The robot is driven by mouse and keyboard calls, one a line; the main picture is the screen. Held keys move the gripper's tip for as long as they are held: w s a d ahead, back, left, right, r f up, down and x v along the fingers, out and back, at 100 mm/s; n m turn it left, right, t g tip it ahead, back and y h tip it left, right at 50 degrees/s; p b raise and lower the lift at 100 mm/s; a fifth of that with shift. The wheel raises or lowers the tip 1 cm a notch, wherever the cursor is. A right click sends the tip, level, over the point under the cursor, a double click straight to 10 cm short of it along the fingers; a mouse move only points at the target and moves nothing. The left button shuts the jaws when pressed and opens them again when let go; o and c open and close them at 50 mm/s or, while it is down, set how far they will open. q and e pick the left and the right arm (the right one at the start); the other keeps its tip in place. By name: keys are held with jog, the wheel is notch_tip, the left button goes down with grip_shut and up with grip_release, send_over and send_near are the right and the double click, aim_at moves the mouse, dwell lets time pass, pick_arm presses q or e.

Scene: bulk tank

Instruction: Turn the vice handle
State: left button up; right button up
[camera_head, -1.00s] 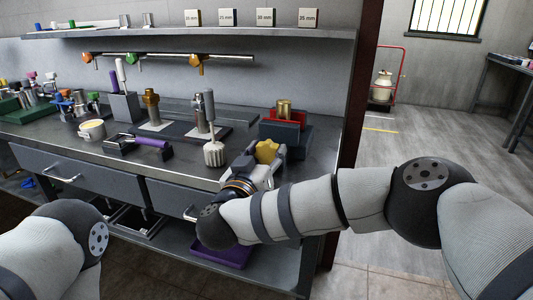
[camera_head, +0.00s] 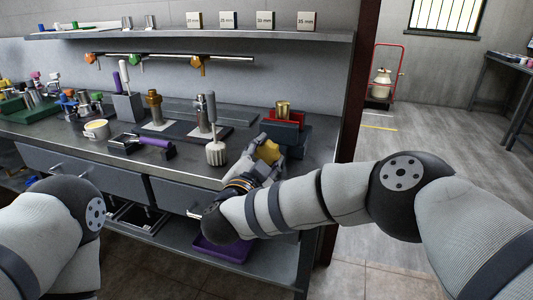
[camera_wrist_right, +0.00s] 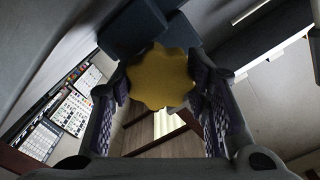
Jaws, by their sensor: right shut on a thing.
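The vice handle is a yellow star-shaped knob (camera_head: 268,151) on the front of the blue-grey vice (camera_head: 297,139), near the bench's right end. The vice has red jaws (camera_head: 298,118) with a brass cylinder (camera_head: 283,106) standing between them. My right gripper (camera_head: 264,157) is shut on the knob. In the right wrist view the knob (camera_wrist_right: 160,78) sits between the two fingers, with the vice body (camera_wrist_right: 135,30) behind it. My left forearm shows at the lower left, but its gripper is out of view.
A white ribbed tool with a grey handle (camera_head: 215,153) stands just left of my right gripper. A purple-handled tool (camera_head: 152,142) and a cream-filled cup (camera_head: 97,129) are farther left. A shelf (camera_head: 180,38) runs above the bench. Open floor (camera_head: 420,130) lies to the right.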

jog(key=m, duration=0.5)
jog(key=shift+m, duration=0.3)
jog(key=m, duration=1)
jog(key=shift+f+m, duration=0.1)
jog(key=shift+m, duration=0.3)
jog(key=m, duration=0.4)
jog(key=shift+m, duration=0.9)
jog(key=o, duration=1.2)
